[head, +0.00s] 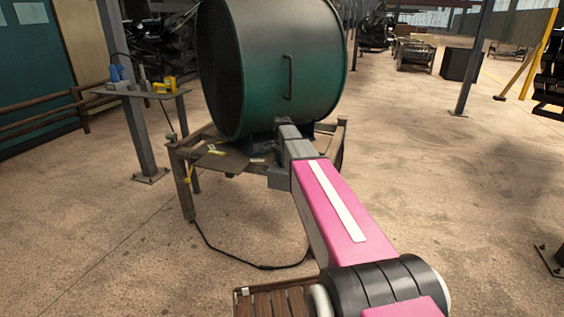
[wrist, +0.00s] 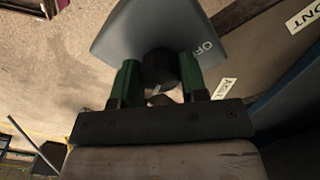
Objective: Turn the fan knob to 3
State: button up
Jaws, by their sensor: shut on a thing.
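The fan (head: 300,50) is a large green drum with a side handle, standing on a low frame. My arm reaches to the area under its front, and the arm hides the knob in the head view. In the wrist view, the fan knob (wrist: 160,72) is dark and round, at the lower edge of a grey panel (wrist: 150,28). The word OFF shows on the panel to the right of the knob. My gripper (wrist: 159,64) has its green fingers on both sides of the knob, shut on it. The number 3 and the knob's pointer cannot be made out.
White labels (wrist: 222,88) lie on a brown surface beside the panel. The frame (head: 187,190) under the fan has legs and a trailing black cable (head: 240,262). A small side table (head: 150,93) with tools stands at the left. The floor to the right is open.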

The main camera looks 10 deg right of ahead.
jog(key=o, duration=0.9)
notch_tip(320, 180, up, 11)
jog(key=shift+f, duration=0.1)
jog(key=s+f+n, duration=0.4)
jog(key=s+f, duration=0.3)
jog(key=s, duration=0.3)
jog(key=s+a+f+n, duration=0.1)
jog(key=s+f+n, duration=0.3)
jog(key=s+f, duration=0.4)
jog(key=s+f+n, duration=0.4)
jog(key=s+f, duration=0.4)
jog(key=s, duration=0.3)
jog(key=shift+s+a, duration=0.25)
jog(key=shift+s, duration=0.1)
